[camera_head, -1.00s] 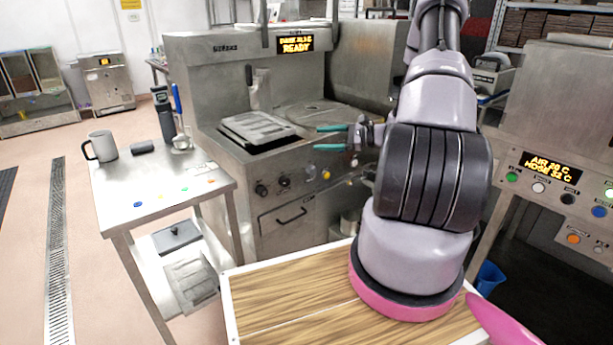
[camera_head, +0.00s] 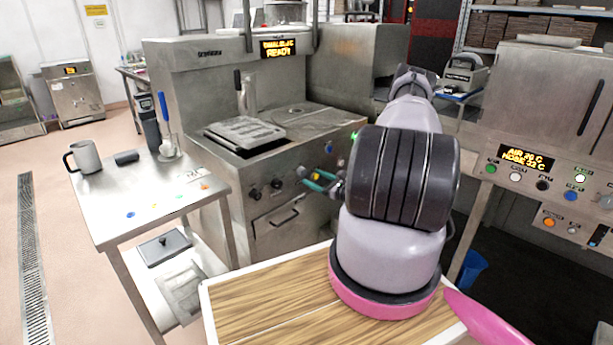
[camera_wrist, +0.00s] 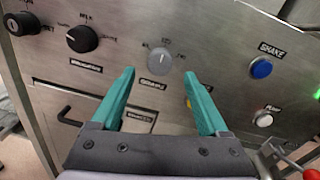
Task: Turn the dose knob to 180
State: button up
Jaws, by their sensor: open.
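Three knobs sit in a row on the front panel of the machine, with labels too blurred to read. In the wrist view they are a black knob (camera_wrist: 22,23) at far left, a second black knob (camera_wrist: 82,39) with a white mark, and a grey knob (camera_wrist: 159,60) with printed marks around it. I cannot read which is the dose knob or its setting. My gripper (camera_wrist: 160,74) has teal fingers spread apart and empty, with the grey knob showing between and beyond the tips. In the head view my gripper (camera_head: 308,179) is close to the panel, partly hidden by my arm.
A blue button (camera_wrist: 261,68) and a white button (camera_wrist: 263,118) are right of the fingers. A drawer handle (camera_head: 284,217) is below the knobs. A steel side table (camera_head: 150,200) with a mug (camera_head: 86,157) stands left. Another control panel (camera_head: 550,180) is at right.

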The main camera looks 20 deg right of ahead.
aim_at(304, 173)
jog(key=shift+x, duration=2.2)
grip_shut()
jog(key=m, duration=1.2)
jog(key=shift+t, duration=0.4)
